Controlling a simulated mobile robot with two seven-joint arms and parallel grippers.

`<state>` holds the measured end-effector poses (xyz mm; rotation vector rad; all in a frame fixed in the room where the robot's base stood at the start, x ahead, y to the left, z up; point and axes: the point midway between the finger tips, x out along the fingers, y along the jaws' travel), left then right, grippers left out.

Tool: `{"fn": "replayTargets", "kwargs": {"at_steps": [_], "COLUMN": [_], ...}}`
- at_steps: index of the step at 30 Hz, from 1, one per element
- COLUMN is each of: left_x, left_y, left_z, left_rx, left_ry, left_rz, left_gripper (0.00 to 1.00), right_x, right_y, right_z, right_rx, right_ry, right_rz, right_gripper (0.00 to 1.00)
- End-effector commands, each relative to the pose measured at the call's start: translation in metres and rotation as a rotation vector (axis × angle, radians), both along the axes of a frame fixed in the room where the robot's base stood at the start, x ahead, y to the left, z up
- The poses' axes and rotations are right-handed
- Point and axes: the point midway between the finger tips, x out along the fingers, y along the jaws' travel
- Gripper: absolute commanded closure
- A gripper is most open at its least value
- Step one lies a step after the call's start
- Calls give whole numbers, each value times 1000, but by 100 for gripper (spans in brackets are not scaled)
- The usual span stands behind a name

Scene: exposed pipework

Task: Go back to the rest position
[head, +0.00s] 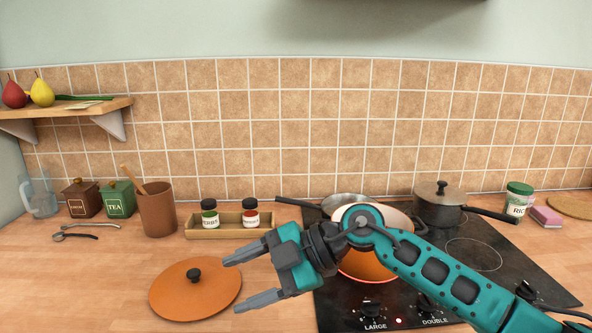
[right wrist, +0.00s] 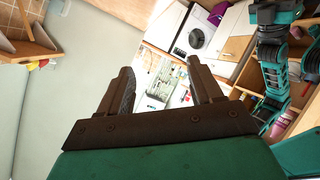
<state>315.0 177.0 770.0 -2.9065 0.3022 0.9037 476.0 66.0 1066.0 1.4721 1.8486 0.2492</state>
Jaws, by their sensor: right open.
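My right gripper (head: 240,279) is open and empty in the head view, its fingers pointing left above the counter. Its arm comes in from the right, over the black hob. In the right wrist view the two dark fingers of the gripper (right wrist: 160,85) are apart with nothing between them. An orange lid (head: 190,300) with a black knob lies on the counter, left of the gripper. An orange pot (head: 366,268) sits on the hob, partly hidden behind my right arm. My left gripper does not show in the head view.
The hob (head: 480,265) also bears a lidded dark pot (head: 440,204) and a steel pan (head: 344,200). A spice rack (head: 228,229) with two jars stands behind the gripper. A brown crock (head: 157,210) and canisters stand left. The front left counter is clear.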

Motion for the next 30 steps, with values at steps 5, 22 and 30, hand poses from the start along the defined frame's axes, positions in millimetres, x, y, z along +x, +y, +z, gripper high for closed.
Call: {"fn": "replayTargets", "kwargs": {"at_steps": [5,22,30], "left_x": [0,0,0], "left_y": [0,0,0], "left_z": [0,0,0], "left_rx": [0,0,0], "left_ry": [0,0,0], "left_rz": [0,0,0], "left_gripper": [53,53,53], "right_x": [-15,13,-89], "right_y": [24,-186,-251], "right_z": [55,-33,-150], "right_rx": [520,780,220], "right_ry": [-27,277,613], "right_rz": [-155,-1577,-1934], "right_gripper": [35,35,35]}}
